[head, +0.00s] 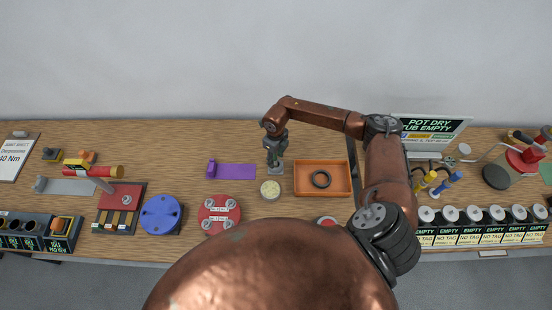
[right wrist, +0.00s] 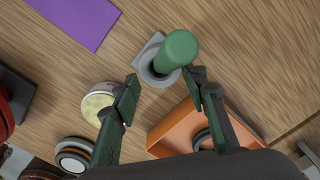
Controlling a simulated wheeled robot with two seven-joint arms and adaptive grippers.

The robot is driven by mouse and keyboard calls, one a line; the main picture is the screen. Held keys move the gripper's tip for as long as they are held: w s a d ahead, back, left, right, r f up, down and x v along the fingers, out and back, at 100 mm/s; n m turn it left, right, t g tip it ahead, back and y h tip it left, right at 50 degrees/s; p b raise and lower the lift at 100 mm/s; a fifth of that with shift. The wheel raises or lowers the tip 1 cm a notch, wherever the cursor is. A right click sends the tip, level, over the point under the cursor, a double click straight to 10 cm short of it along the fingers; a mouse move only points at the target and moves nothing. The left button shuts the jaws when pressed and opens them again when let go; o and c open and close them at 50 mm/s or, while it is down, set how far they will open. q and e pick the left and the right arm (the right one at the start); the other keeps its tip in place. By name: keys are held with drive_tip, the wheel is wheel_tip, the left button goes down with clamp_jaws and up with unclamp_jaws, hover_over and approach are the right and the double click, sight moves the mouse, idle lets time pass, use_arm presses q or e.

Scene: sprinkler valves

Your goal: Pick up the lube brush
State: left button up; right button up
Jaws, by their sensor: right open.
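The lube brush appears to be the upright green-handled piece (right wrist: 178,50) in the right wrist view. Its handle is a thick green cylinder standing in a grey holder (right wrist: 150,62); any bristles are hidden. In the head view the grey holder (head: 275,171) sits on the table left of the orange tray, with my right gripper (head: 276,153) right above it. In the right wrist view my right gripper (right wrist: 160,88) is open, its fingertips near the handle's lower side, with nothing held. My left gripper is not in view.
A round tin of pale yellow stuff (head: 270,190) stands just in front of the holder. An orange tray (head: 323,194) with a black ring (head: 321,179) is close on the right. A purple strip (head: 235,171) lies left. A red disc (head: 219,214) and blue disc (head: 161,214) sit further left.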

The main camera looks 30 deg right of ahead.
drive_tip(key=shift+c, duration=0.4)
clamp_jaws()
